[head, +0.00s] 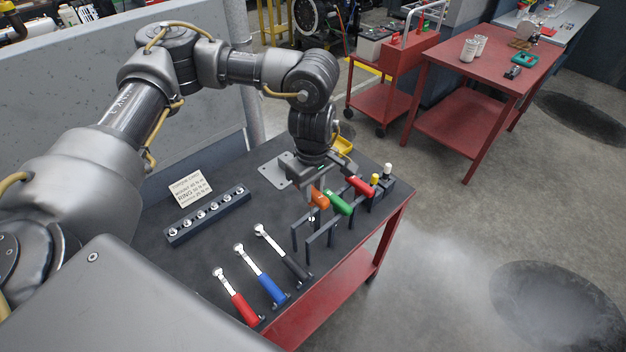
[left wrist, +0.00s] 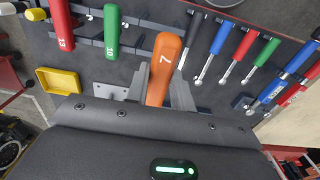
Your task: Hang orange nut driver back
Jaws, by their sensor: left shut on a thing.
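The orange nut driver (head: 319,199), marked 7, is between the fingers of my left gripper (head: 312,187), which is shut on its handle. In the left wrist view the orange handle (left wrist: 165,62) stands between the two grey fingers. The dark rack (head: 318,233) is at the table's right side, close to the orange driver. Whether the orange driver touches the rack is hidden. The green nut driver (head: 338,203), marked 10, and the red nut driver (head: 361,186), marked 13, sit in the rack beside it. My right gripper is not in view.
Torque wrenches with red, blue and black handles (head: 269,286) lie at the table's front. A socket rail (head: 207,214) and a paper card (head: 190,188) lie to the left. A yellow tray (left wrist: 58,80) is near the gripper. Another red cart (head: 470,70) stands behind.

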